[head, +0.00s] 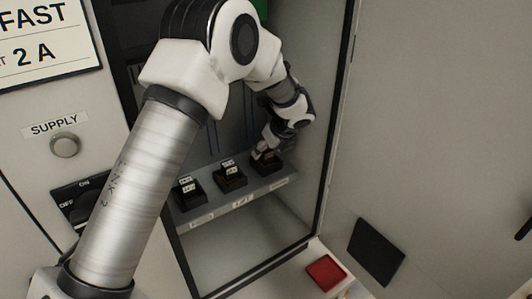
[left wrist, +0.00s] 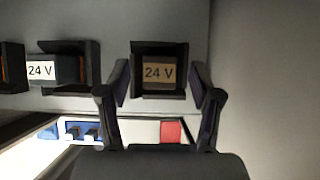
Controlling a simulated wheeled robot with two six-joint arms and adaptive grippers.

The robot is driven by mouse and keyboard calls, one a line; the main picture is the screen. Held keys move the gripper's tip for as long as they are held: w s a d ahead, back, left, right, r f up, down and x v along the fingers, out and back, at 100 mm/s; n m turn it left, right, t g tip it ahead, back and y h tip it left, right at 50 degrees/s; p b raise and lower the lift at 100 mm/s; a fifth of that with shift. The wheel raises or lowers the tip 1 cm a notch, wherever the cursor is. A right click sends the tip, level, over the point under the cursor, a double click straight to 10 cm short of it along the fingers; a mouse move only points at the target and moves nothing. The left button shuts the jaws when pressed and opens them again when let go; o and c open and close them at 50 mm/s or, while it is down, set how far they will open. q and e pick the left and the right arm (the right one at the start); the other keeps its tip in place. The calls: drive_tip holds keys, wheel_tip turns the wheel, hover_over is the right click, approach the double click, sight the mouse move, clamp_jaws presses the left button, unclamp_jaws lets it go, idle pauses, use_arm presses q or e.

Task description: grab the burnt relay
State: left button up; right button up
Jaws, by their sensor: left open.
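The relay with a browned, darkened "24 V" label (left wrist: 158,73) sits in the right-hand black socket of the cabinet shelf. In the left wrist view my left gripper (left wrist: 160,80) is open, with one finger on each side of this socket; I cannot tell whether they touch it. In the head view the left gripper (head: 264,150) is at the rightmost relay (head: 267,163) and partly covers it. A relay with a clean white "24 V" label (left wrist: 41,70) sits in the socket to its left. My right gripper is not in view.
The middle relay (head: 230,174) and left relay (head: 187,190) stand on the same labelled shelf (head: 206,220). The cabinet's side wall is close on the right. A red square (head: 326,271) and a black panel (head: 376,252) are below right. A supply switch (head: 80,203) is at left.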

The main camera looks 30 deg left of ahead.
use_arm(q)
drive_tip(key=shift+a+f, duration=0.7)
drive_tip(key=shift+w+d, duration=0.1)
drive_tip(key=shift+d, duration=0.25)
drive_tip(key=shift+c, duration=1.4)
drive_tip(key=shift+d, duration=0.1)
drive_tip(key=c, duration=0.5)
drive_tip(key=shift+r, duration=0.1)
clamp_jaws()
drive_tip(key=shift+a, duration=0.2)
